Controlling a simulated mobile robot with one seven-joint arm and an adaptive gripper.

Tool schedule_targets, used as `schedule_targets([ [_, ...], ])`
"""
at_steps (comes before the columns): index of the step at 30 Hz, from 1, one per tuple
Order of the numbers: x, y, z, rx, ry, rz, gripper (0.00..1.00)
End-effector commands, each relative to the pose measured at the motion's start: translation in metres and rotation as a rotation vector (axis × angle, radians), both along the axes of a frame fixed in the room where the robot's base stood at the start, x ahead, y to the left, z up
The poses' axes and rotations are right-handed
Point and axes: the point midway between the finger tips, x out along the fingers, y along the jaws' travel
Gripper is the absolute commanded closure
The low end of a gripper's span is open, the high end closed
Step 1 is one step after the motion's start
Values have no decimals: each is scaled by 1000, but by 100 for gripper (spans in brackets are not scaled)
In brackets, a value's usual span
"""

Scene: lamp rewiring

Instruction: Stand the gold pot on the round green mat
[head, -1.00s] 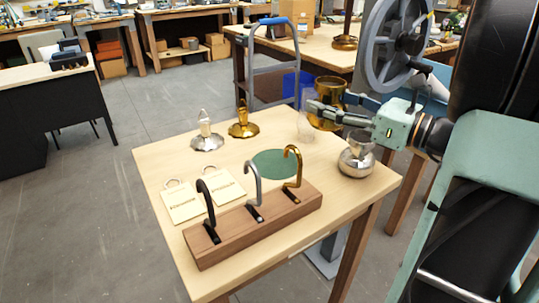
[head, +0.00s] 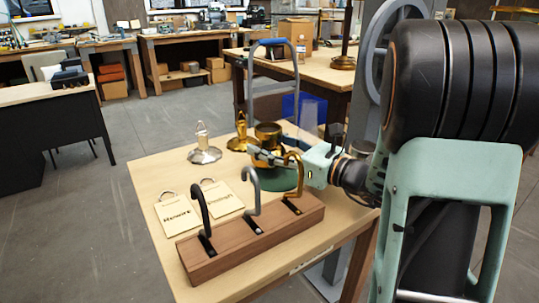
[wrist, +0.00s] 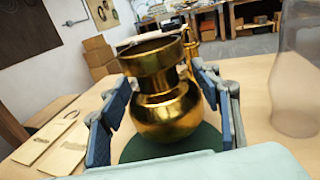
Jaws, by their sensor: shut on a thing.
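The gold pot (head: 267,133) is upright in the head view, over the back part of the round green mat (head: 289,181). My gripper (head: 270,158) is shut on it from the right, near the level of the table. In the wrist view the gold pot (wrist: 168,108) stands between the two blue-padded fingers (wrist: 168,110), with the green mat (wrist: 140,148) beneath and around its base. The pot's underside is hidden, so I cannot tell whether it touches the mat. The gold hook and my gripper cover part of the mat in the head view.
A wooden block (head: 235,240) with black, grey and gold hooks stands in front of the mat. A gold lamp fitting (head: 240,135) and a silver one (head: 204,149) stand at the back left. Two cards (head: 178,213) lie left. A clear glass (wrist: 297,90) stands close right of the pot.

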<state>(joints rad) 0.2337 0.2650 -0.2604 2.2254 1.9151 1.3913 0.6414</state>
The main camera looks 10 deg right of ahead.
Motion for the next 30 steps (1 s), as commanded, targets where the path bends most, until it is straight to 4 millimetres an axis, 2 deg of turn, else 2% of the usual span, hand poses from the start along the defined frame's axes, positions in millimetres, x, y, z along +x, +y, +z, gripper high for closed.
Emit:
schedule_targets([
  [1, 0, -1, -12, 2, 2, -2, 81],
  [3, 0, -2, -18, 1, -1, -3, 81],
  [15, 0, -2, -23, 1, -2, -3, 81],
  [16, 0, -2, -22, 0, 0, -3, 39],
  [18, 0, -2, -22, 0, 0, -3, 32],
  [20, 0, -2, -22, 0, 0, -3, 25],
  [30, 0, -2, -18, -1, -1, -3, 25],
])
